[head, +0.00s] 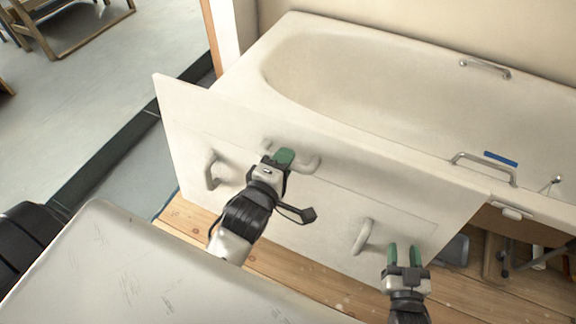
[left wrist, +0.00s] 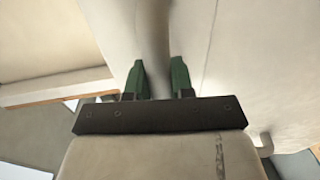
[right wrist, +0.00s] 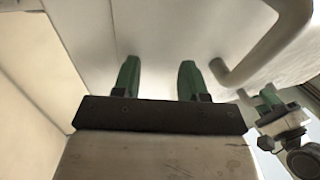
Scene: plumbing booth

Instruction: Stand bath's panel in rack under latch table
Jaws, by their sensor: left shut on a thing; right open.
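The bath's panel (head: 190,125) is a large cream board with several handles. It stands tilted in front of the bath, its left end swung clear of the bath. My left gripper (head: 282,160) is shut on the panel's upper middle handle (head: 310,165); the left wrist view shows that handle (left wrist: 152,50) between the green fingers. My right gripper (head: 404,255) is open and empty, just right of the panel's lower right handle (head: 363,237). In the right wrist view the fingers (right wrist: 158,80) are apart, with a handle (right wrist: 270,45) to their right. No rack or latch table is identifiable.
The white bath (head: 350,80) stands behind the panel, with grab rails on its rim and a blue item (head: 500,158). Pipes and fittings show under its right end. Wooden floorboards (head: 300,285) lie in front. Grey floor (head: 110,55) is open at the left, with wooden furniture (head: 75,30) beyond.

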